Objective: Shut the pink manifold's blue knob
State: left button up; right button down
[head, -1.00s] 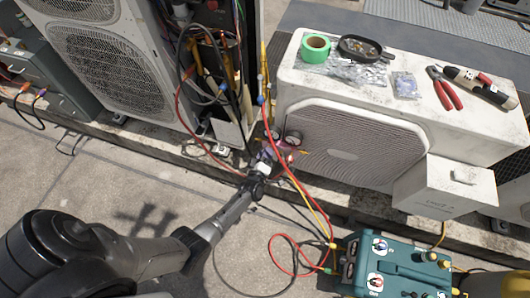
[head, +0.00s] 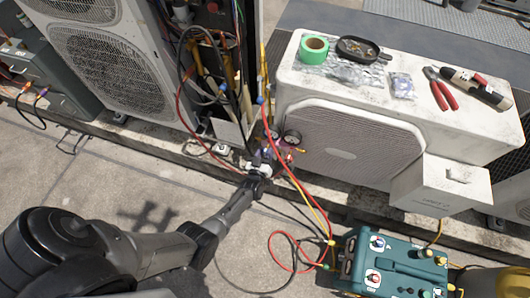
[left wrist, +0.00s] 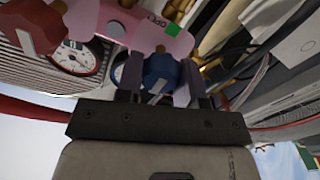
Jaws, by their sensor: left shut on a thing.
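The pink manifold (left wrist: 160,38) fills the upper middle of the left wrist view, with a green mark and lettering on it. Its blue knob (left wrist: 160,72) sits between the two fingers of my left gripper (left wrist: 160,84), which is shut on it. In the head view my left gripper (head: 261,167) reaches the manifold beside the white condenser, and the knob is mostly hidden there. A dial gauge (left wrist: 75,57) and a dark red knob (left wrist: 36,26) are to the left in the wrist view. My right gripper is not in view.
Red and yellow hoses (head: 303,190) run from the manifold to a teal machine (head: 390,262). A white condenser (head: 350,150) stands right of the manifold, with green tape (head: 313,47), a dark dish and pliers on top. A taller unit (head: 110,70) stands left.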

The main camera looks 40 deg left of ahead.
pick_arm(q)
jog(key=shift+m, duration=0.3)
jog(key=o, duration=0.9)
jog(key=shift+s+d, duration=0.15)
jog(key=shift+s, duration=0.1)
jog(key=p+v, duration=0.4)
jog(key=v, duration=0.9)
jog(key=shift+s+p, duration=0.1)
jog(key=shift+p, duration=0.2)
